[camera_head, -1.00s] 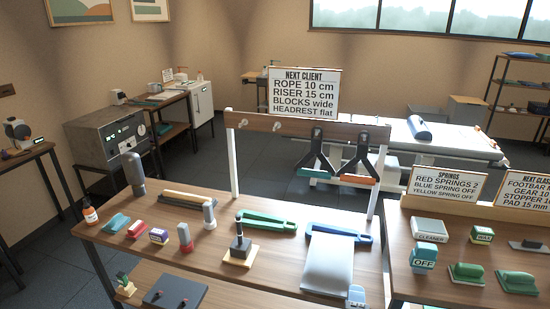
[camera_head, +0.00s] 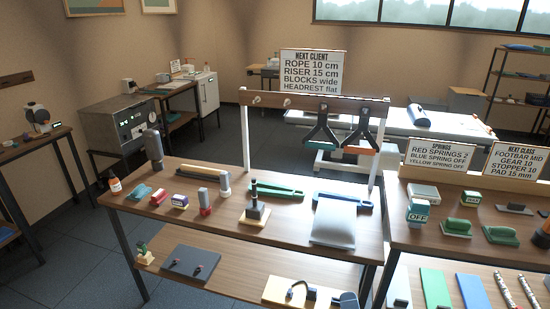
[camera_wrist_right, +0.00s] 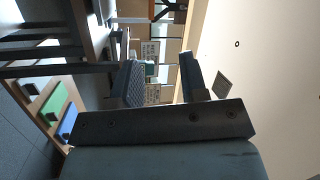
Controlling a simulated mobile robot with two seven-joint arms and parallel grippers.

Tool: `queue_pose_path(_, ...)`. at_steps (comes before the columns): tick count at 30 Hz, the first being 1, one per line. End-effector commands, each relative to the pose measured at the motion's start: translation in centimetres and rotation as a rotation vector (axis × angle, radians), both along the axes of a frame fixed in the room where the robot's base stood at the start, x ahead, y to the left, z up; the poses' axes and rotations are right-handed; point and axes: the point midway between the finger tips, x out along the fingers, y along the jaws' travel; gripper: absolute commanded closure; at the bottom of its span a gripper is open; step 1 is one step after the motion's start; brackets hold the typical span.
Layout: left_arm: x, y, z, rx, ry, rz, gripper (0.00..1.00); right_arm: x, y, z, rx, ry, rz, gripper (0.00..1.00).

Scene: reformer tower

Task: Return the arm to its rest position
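My right gripper (camera_wrist_right: 158,78) shows in the right wrist view, with its two dark padded fingers apart and nothing held between them. Beyond the fingers are distant furniture, small sign cards and a pale ceiling. No arm can be made out clearly in the head view, and my left gripper is in neither view. The right gripper appears clear of the tables, with no contact visible.
A wooden workbench (camera_head: 225,222) with several tools and a lower shelf (camera_head: 225,266) stands ahead. A second bench (camera_head: 400,215) stands at right. Floor (camera_head: 75,265) is free at left.

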Motion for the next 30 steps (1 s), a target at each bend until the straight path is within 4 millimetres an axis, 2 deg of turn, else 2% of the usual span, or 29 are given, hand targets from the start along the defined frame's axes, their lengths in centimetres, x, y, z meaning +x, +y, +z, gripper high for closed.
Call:
queue_pose_path(1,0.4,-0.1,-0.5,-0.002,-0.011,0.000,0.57,-1.2,0.6,-1.1,-0.068,-0.008,0.041,0.60)
queue_pose_path(5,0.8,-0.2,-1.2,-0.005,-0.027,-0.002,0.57,-4.6,2.2,-3.3,-0.312,-0.013,0.175,0.60)
queue_pose_path(8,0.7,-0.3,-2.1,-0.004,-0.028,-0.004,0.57,-7.7,3.2,-6.1,-0.546,0.027,0.283,0.60)
queue_pose_path(11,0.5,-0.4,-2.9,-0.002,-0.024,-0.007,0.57,-10.4,3.3,-9.2,-0.761,0.100,0.368,0.60)
queue_pose_path(17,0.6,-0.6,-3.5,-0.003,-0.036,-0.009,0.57,-14.7,1.5,-14.3,-1.089,0.274,0.467,0.60)
queue_pose_path(22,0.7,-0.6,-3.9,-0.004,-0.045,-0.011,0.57,-18.0,-1.3,-17.8,-1.314,0.445,0.510,0.60)
queue_pose_path(23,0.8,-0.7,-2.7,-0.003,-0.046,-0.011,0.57,-18.2,-1.6,-17.0,-1.334,0.460,0.512,0.60)
queue_pose_path(24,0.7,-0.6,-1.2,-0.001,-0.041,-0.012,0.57,-18.0,-1.5,-15.3,-1.327,0.451,0.510,0.60)
queue_pose_path(30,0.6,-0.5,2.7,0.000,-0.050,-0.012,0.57,-18.1,-1.7,-12.1,-1.329,0.456,0.511,0.60)
